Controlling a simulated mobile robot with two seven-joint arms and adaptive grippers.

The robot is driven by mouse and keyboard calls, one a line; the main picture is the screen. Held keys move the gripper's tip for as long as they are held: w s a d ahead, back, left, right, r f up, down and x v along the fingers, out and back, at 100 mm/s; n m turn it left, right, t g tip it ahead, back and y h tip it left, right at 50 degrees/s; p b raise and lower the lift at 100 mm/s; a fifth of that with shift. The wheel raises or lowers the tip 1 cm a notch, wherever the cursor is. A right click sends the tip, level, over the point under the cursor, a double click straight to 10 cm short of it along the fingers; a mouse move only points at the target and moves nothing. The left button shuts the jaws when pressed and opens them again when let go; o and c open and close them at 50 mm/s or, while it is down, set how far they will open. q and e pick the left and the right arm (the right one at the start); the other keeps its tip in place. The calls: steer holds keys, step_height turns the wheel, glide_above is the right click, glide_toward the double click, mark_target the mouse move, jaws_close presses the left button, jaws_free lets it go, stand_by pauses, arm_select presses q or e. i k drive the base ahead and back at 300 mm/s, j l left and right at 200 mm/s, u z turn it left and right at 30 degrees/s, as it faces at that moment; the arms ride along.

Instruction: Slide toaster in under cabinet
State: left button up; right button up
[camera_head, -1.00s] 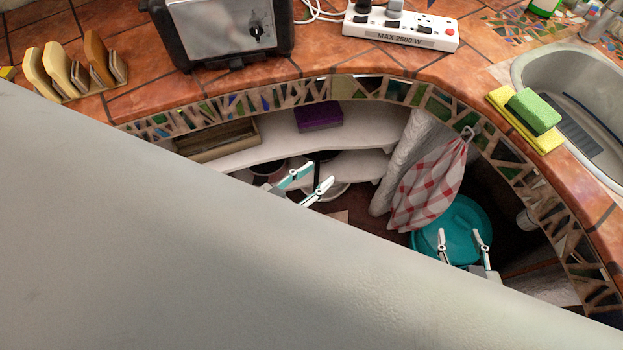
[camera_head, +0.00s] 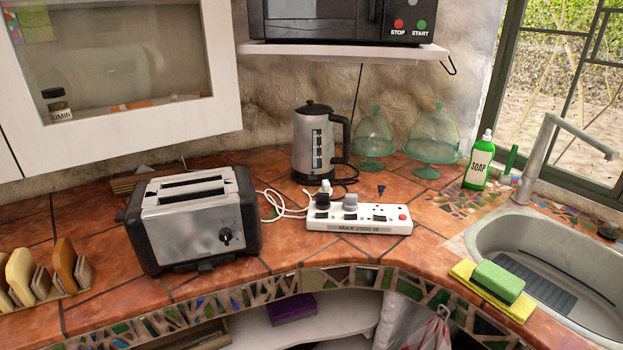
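A silver and black two-slot toaster (camera_head: 195,218) stands upright on the terracotta-tiled counter, left of centre and close to the front edge. Its dial faces the front. The white wall cabinet (camera_head: 118,75) with a glass door hangs at the upper left, above and behind the toaster. The toaster stands forward of the cabinet's underside. Neither of my grippers is in the view now.
A white power strip (camera_head: 358,217) with plugs and a white cord lies right of the toaster. A kettle (camera_head: 314,145) stands behind it. A bread rack (camera_head: 45,270) is at the left front. A wooden item (camera_head: 140,178) lies behind the toaster. The sink (camera_head: 555,260) is at the right.

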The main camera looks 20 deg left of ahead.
mark_target(173, 220)
steer(key=u, duration=1.25)
